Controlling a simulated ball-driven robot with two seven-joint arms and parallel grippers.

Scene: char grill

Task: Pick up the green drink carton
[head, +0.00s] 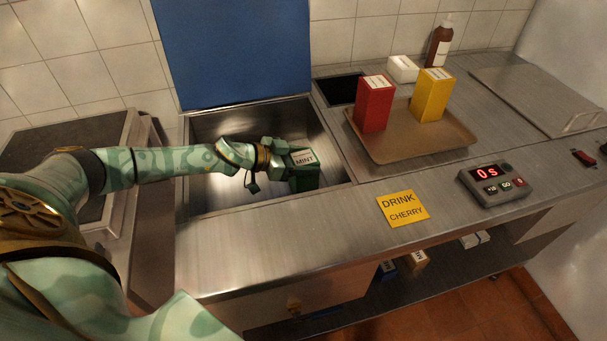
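The green drink carton (307,181), with a white label reading MINT on its top, is inside the open metal bin near its right side. My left gripper (287,162) reaches into the bin from the left and is right at the carton's left side. The fingers are small and partly hidden against the carton, so I cannot tell whether they are closed on it. Whether the carton touches the bin floor is unclear. My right gripper is not in view.
A raised blue lid (234,50) stands behind the bin (212,197). A brown tray (414,151) holds a red carton (374,106) and a yellow carton (432,97). A white box (402,69), a brown bottle (440,42), a DRINK CHERRY card (403,208) and a timer (493,184) are on the counter.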

